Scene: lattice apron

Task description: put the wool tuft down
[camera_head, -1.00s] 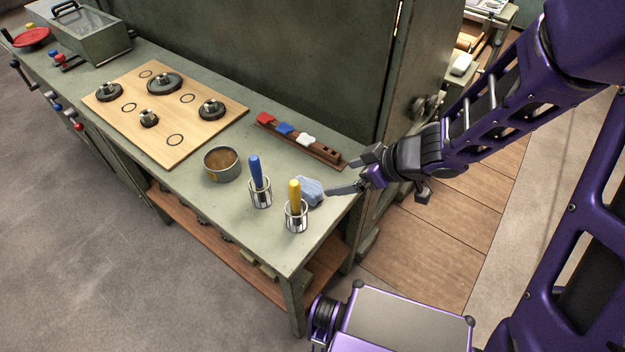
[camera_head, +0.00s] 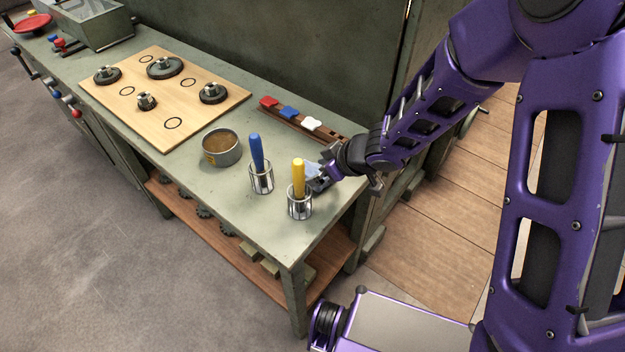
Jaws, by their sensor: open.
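A pale blue, soft-looking lump (camera_head: 312,169), apparently the wool tuft, is at the near right end of the green workbench (camera_head: 235,228), behind the yellow-handled tool (camera_head: 298,180) in its metal cup. The handle and my gripper hide part of it. My gripper (camera_head: 319,182) is open, low over the bench and right beside the lump. Its fingers are partly hidden by the yellow tool and cup, so I cannot tell whether they touch the lump.
A blue-handled tool (camera_head: 257,154) stands in another cup to the left, beside a round tin (camera_head: 221,147). A rack (camera_head: 277,123) with red, blue and white pieces lies behind. A wooden board (camera_head: 205,118) with dark discs lies farther left. Bare bench lies in front of the cups.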

